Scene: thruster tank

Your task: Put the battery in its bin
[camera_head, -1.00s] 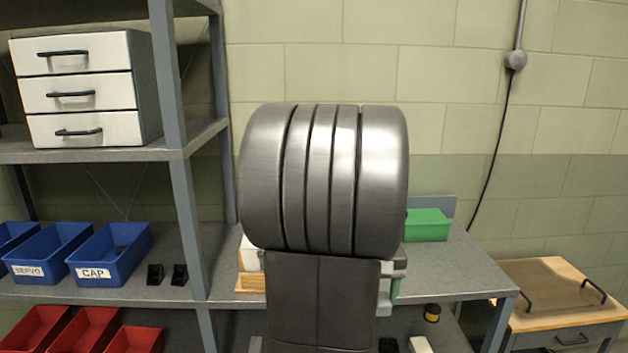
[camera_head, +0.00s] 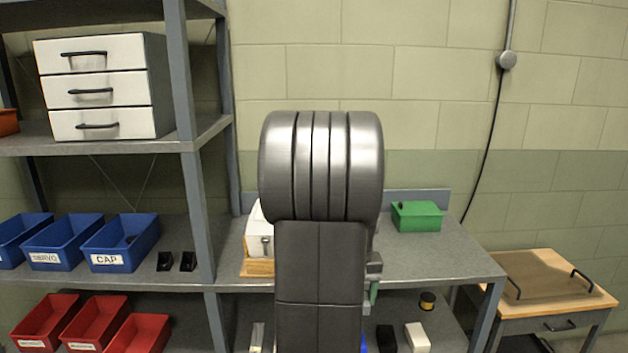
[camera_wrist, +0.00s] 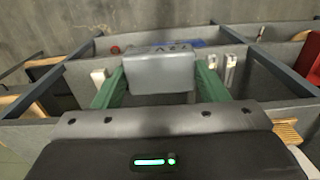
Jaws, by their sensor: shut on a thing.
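The battery (camera_wrist: 160,74) is a grey box with blurred dark lettering on top, seen in the wrist view. My gripper (camera_wrist: 158,82) has green fingers shut on its two sides. The battery appears held up, clear of surfaces. In the head view my arm hides the battery and most of my gripper; one green finger (camera_head: 374,291) shows beside the arm. Blue bins stand on the left shelf, labelled SERVO (camera_head: 46,259) and CAP (camera_head: 104,260). Red bins (camera_head: 97,318) stand below with labels too small to read. I cannot tell which bin is the battery's.
A green container (camera_head: 417,216) stands at the back of the grey bench (camera_head: 440,262). A white box (camera_head: 258,235) on a wooden base is partly behind my arm. A grey post (camera_head: 190,150) divides shelf and bench. Small items lie on the lower shelf. The bench's right part is clear.

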